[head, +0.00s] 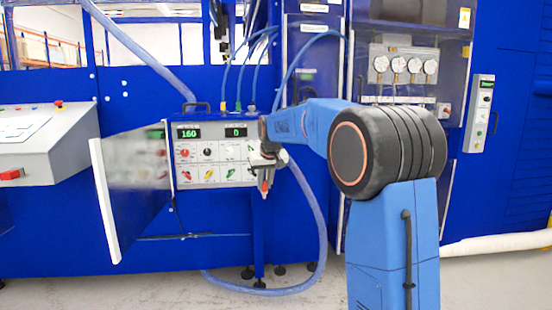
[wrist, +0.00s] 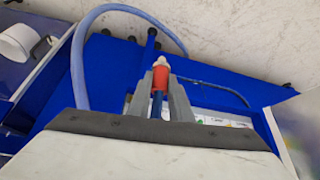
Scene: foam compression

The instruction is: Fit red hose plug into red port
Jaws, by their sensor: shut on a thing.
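My gripper (head: 264,172) is shut on the red hose plug (wrist: 160,77). In the wrist view the plug sits between the two grey fingers, with a pale tip pointing away from the gripper and a blue hose below it. In the head view the red plug (head: 265,187) hangs tip down, in front of the right edge of the control box (head: 245,172). The plug is apart from the box. The box front carries red, yellow and green parts; I cannot tell which one, if any, is the red port.
An open door panel (head: 135,182) stands left of the box. Several blue hoses (head: 240,70) rise from the box top. A thick pale-blue hose (head: 318,215) loops to the floor. A grey console (head: 45,140) is at far left, and gauges (head: 400,65) are at the right.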

